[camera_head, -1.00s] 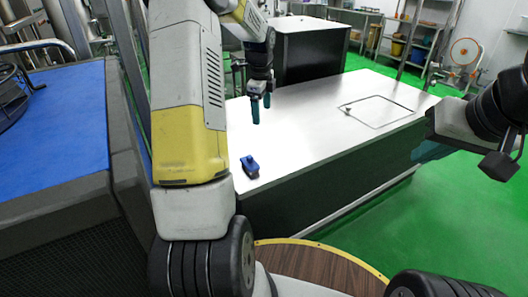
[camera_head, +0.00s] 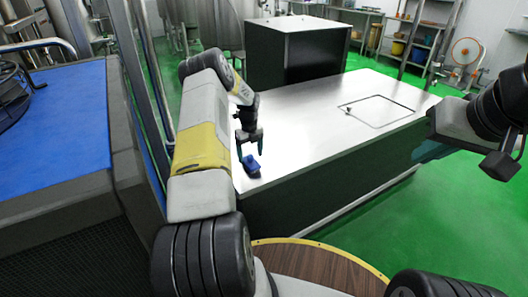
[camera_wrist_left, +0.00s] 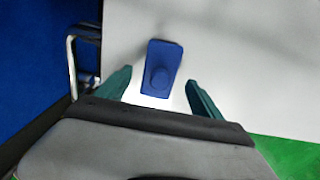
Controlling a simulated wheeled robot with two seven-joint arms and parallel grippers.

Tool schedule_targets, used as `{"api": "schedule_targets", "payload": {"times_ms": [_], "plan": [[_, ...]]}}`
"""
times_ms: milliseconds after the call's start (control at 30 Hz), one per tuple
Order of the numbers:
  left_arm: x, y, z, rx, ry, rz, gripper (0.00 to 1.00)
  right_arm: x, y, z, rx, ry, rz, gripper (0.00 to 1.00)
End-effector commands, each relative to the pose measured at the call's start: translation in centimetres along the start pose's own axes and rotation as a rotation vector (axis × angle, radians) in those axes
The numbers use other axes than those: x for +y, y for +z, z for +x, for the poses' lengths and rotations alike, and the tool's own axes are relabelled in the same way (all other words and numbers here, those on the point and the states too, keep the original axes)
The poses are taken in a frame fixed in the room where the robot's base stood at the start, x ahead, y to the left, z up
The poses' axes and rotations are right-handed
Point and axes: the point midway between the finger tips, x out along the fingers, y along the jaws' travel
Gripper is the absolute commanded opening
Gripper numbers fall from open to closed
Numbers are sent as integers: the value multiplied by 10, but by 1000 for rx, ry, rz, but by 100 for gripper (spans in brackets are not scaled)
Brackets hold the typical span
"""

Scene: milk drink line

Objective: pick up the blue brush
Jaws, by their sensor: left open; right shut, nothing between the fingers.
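The blue brush (camera_head: 252,164) lies on the light counter top (camera_head: 310,130), near its left front corner. In the left wrist view the brush (camera_wrist_left: 161,68) shows a blue block with a round knob on top. My left gripper (camera_head: 250,150) is open and just above the brush. In the left wrist view its two teal fingers (camera_wrist_left: 158,92) stand on either side of the brush's near end, with a gap on both sides. My right gripper (camera_head: 428,150) is at the right, away from the counter's left end; its fingers are partly hidden by its own body.
A blue surface (camera_head: 60,120) with a dark rim stands at the left of the counter. A metal handle (camera_wrist_left: 72,60) is close to my left gripper in the left wrist view. The counter's middle is clear, up to a square outlined panel (camera_head: 376,110).

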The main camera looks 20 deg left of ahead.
Motion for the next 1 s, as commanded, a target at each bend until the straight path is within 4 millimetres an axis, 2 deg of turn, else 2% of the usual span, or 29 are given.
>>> {"api": "schedule_targets", "payload": {"times_ms": [100, 200, 400, 733, 767, 1000], "plan": [[0, 0, 20, 0, 1, 0, 76, 0, 0, 0, 0, 0, 0, 0], [0, 0, 29, 0, 0, 0, 76, 0, 0, 0, 0, 0, 0, 0], [0, 0, 29, -1, 0, 0, 76, 0, 0, 0, 0, 0, 0, 0], [0, 0, 29, -1, 0, -1, 12, 0, 0, 0, 0, 0, 0, 0], [0, 0, 29, -1, 0, -1, 8, 0, 0, 0, 0, 0, 0, 0], [0, 1, 28, -1, -1, -1, 8, 0, 0, 0, 0, 0, 0, 0]]}}
